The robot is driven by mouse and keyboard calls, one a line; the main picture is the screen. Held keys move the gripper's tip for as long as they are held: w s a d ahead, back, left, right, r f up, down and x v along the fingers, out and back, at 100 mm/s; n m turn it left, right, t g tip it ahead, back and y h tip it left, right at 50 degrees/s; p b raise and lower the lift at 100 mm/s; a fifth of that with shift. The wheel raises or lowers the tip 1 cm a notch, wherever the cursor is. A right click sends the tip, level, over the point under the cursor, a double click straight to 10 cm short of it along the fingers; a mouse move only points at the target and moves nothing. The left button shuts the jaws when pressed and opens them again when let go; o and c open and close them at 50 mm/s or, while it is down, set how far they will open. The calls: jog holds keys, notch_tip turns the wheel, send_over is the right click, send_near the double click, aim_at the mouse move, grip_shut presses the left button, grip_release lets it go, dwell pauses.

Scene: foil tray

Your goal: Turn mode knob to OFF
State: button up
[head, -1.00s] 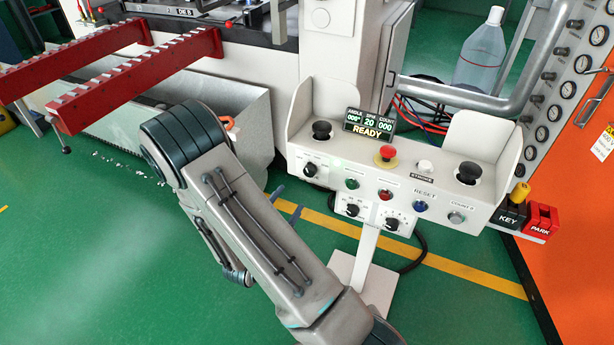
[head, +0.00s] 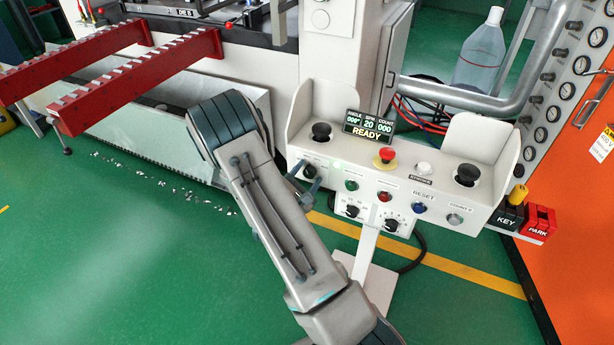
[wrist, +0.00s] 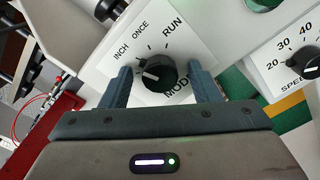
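The mode knob (wrist: 158,70) is a round black dial on a white plate (wrist: 110,62) of the control box. In the wrist view I read INCH, ONCE, RUN and MODE around it; no OFF label is visible. Its white mark points left and slightly down in that view, toward my left finger. My gripper (wrist: 160,67) is open, with one finger on each side of the knob and visible gaps between. In the head view my gripper (head: 306,177) is at the left end of the control box (head: 335,180), where the arm and fingers partly hide the knob.
A green button (head: 351,185), a red emergency button (head: 385,157) and a black palm button (head: 321,131) sit near the knob. The display (head: 369,126) reads READY. Two lower dials (head: 390,224) are on the box front. Red rails (head: 140,80) extend at the left.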

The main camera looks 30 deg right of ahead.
jog(key=c, duration=0.9)
jog(key=shift+n, duration=0.4)
jog(key=n+p, duration=0.1)
jog(key=n, duration=0.2)
jog(key=shift+n, duration=0.3)
jog(key=shift+n+p, duration=0.7)
jog(key=shift+n, duration=1.1)
jog(key=o, duration=1)
jog(key=shift+a, duration=0.1)
